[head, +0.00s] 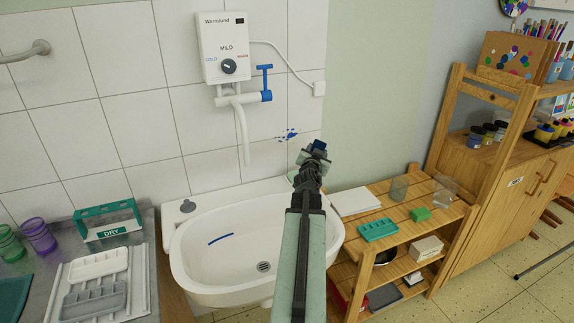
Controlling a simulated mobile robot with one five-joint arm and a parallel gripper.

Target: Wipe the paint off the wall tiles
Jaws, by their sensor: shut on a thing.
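The white wall tiles (209,125) carry a small splatter of blue paint (287,135), right of the water heater's spout and near the edge of the tiling. My gripper (316,150) is raised in front of the wall, just right of and slightly below the splatter. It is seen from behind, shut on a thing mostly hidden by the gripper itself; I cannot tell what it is. A dark blue part shows at the tip. I cannot tell whether it touches the tiles.
A white sink (205,265) with a blue streak (221,239) lies below. A water heater (223,47) with a blue-handled tap hangs above. A wooden shelf (345,227) at right holds a green tray (378,229), a green block (421,214) and glasses.

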